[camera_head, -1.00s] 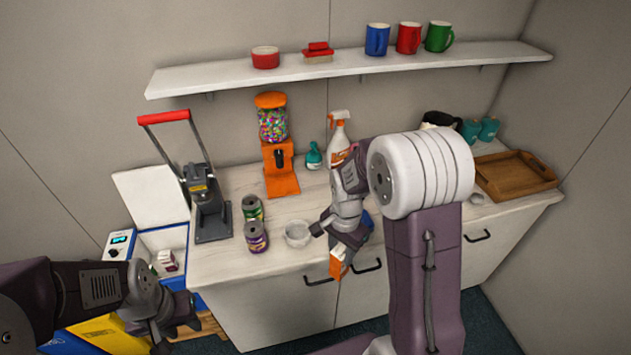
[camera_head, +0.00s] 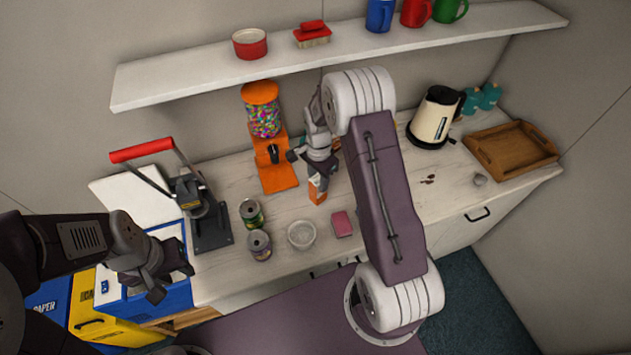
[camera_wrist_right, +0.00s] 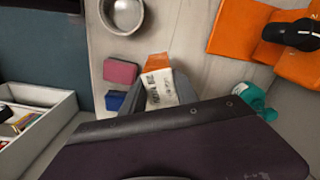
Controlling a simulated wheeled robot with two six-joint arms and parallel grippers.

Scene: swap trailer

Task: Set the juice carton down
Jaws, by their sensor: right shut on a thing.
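The juice carton (camera_head: 318,192), orange and white, is in my right gripper (camera_head: 319,177), over the middle of the counter (camera_head: 290,205), just right of the orange candy dispenser's base. The right wrist view also shows the carton (camera_wrist_right: 160,88) between the fingers, its orange end pointing away from the gripper. Whether the carton touches the counter is unclear. My left gripper (camera_head: 171,281) is empty, its fingers apart, over the blue and white cooler box at the left.
A grey bowl (camera_head: 301,235) and a pink block (camera_head: 341,224) lie in front of the carton. Two cans (camera_head: 259,245) stand left of the bowl. The candy dispenser (camera_head: 270,150) is close behind. A kettle (camera_head: 434,118) and wooden tray (camera_head: 511,150) are at the right. A shelf (camera_head: 340,52) hangs above.

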